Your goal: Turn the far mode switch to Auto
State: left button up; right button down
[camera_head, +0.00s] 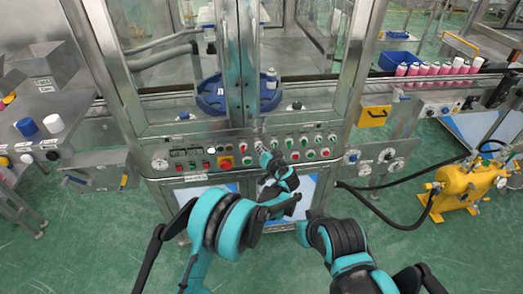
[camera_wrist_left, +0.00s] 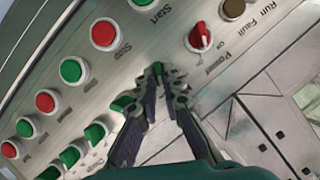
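A steel control panel (camera_head: 240,147) carries buttons and knobs on the front of the machine. In the left wrist view the panel has a red rotary knob (camera_wrist_left: 201,37) labelled Power, with an On mark, and several green selector switches (camera_wrist_left: 95,133) at lower left, partly behind a finger. I cannot read which is the mode switch. My left gripper (camera_head: 263,150) is at the panel's middle in the head view. My right gripper is out of view.
Glass doors with a steel frame rise behind the panel. A yellow pump (camera_head: 462,186) with a black hose stands at right. Pink-bodied cans (camera_head: 440,69) line the conveyor. A side table (camera_head: 40,115) at left holds caps.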

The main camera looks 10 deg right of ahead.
pick_arm(q)
jog(key=o, duration=0.3)
jog(key=shift+o, duration=0.2)
notch_tip(320, 180, up, 10)
dwell(0.3)
